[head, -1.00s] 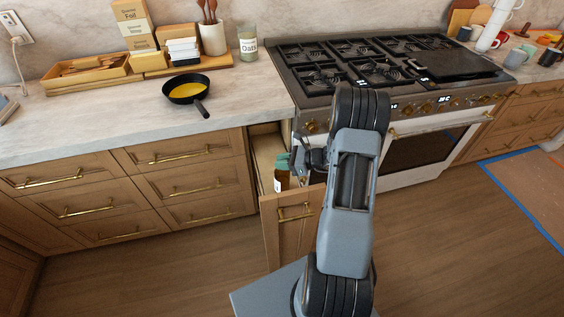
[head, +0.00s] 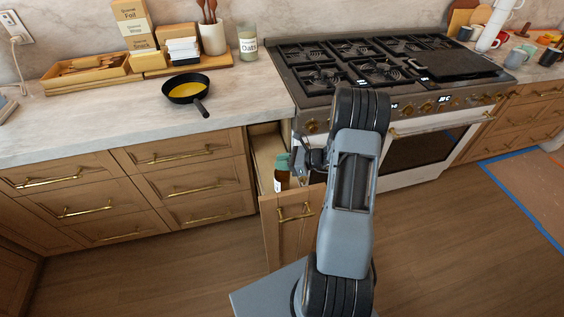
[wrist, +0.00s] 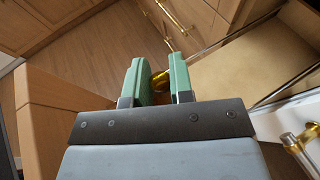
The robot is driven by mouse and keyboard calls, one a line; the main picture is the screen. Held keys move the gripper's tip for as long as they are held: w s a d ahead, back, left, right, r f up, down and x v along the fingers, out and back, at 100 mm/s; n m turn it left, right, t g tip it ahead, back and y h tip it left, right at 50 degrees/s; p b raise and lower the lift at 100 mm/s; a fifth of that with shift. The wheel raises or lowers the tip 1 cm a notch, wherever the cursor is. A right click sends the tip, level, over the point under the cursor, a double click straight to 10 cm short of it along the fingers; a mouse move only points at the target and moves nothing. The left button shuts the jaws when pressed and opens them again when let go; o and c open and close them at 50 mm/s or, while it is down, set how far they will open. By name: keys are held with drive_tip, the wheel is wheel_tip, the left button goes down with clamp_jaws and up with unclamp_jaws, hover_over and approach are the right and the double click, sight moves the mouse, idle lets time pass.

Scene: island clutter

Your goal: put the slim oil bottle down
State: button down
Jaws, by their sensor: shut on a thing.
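The slim oil bottle (head: 281,181) is dark amber with a white label and looks about upright in the head view. It is in the opening of the pulled-out narrow cabinet drawer (head: 264,150). My gripper (head: 283,162) has green fingertips and is shut on the bottle's upper part. In the wrist view, a gold and amber part of the bottle (wrist: 160,79) shows between the two fingers (wrist: 160,85). The bottle's base is hidden, so I cannot tell whether it touches the drawer floor (wrist: 240,70).
The drawer's front panel (head: 280,232) stands out from the cabinets, close below my gripper. The stove (head: 390,70) is at the right. A black pan (head: 186,88) with yellow contents and an oats jar (head: 248,42) are on the counter. The drawer floor has bare room in the wrist view.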

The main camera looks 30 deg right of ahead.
drive_tip(key=shift+f+b, duration=0.3)
drive_tip(key=shift+f, duration=0.1)
idle(0.4)
drive_tip(key=c, duration=0.9)
unclamp_jaws()
drive_tip(key=b+v, duration=0.1)
drive_tip(key=v, duration=1.2)
drive_tip(key=shift+s+d+r, duration=0.2)
drive_tip(key=shift+s+d, duration=0.05)
drive_tip(key=shift+s, duration=0.05)
drive_tip(key=shift+a, duration=0.1)
